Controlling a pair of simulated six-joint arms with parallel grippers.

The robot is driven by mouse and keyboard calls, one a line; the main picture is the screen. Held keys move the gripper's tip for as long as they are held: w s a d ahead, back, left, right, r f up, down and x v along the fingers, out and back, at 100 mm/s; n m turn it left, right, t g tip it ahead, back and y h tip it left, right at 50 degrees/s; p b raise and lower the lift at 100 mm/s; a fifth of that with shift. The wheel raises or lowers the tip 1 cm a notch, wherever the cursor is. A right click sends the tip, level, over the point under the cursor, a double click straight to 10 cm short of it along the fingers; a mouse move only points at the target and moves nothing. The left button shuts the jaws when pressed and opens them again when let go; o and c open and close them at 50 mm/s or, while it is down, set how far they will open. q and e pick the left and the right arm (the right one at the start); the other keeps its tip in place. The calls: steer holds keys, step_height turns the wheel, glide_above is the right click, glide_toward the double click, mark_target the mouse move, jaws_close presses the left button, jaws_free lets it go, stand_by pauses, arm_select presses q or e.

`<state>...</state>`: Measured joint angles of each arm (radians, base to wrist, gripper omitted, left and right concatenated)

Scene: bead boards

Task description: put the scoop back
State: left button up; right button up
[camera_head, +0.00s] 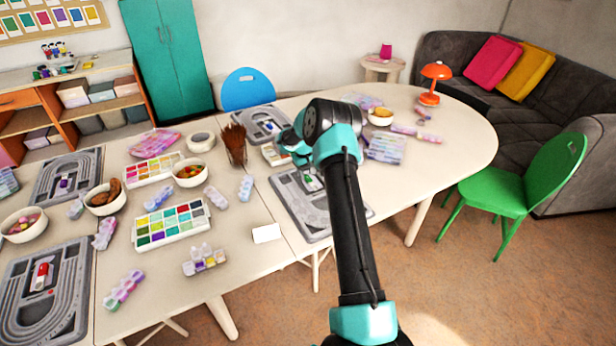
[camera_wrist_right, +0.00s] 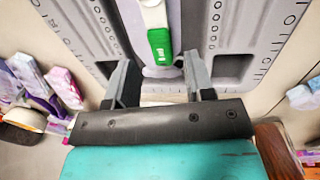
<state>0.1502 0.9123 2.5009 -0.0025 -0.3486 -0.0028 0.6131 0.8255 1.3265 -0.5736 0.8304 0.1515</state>
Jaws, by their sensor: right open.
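A small green and white piece, which looks like the scoop (camera_wrist_right: 158,44), lies on a grey bead board (camera_wrist_right: 262,22). In the head view the same board (camera_head: 300,208) is at the middle of the table, partly hidden by my right arm. My right gripper (camera_wrist_right: 158,72) is open over the board, with one finger to each side of the scoop's near end. I cannot tell whether the fingers touch it. In the head view my right gripper (camera_head: 306,163) is mostly hidden by its own wrist. My left gripper is not in view.
Other bead boards (camera_head: 78,165) lie at the left, one with a red and white piece (camera_head: 41,275). A brown cup of sticks (camera_head: 234,145), paint trays (camera_head: 170,222), bowls (camera_head: 190,172) and bead boxes crowd the table. A white card (camera_head: 266,233) lies left of the board.

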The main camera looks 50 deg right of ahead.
step_height(320, 180, up, 9)
steer(key=a, duration=0.1)
steer(key=shift+w+r, duration=0.15)
steer(key=shift+w, duration=0.05)
stand_by(1.5)
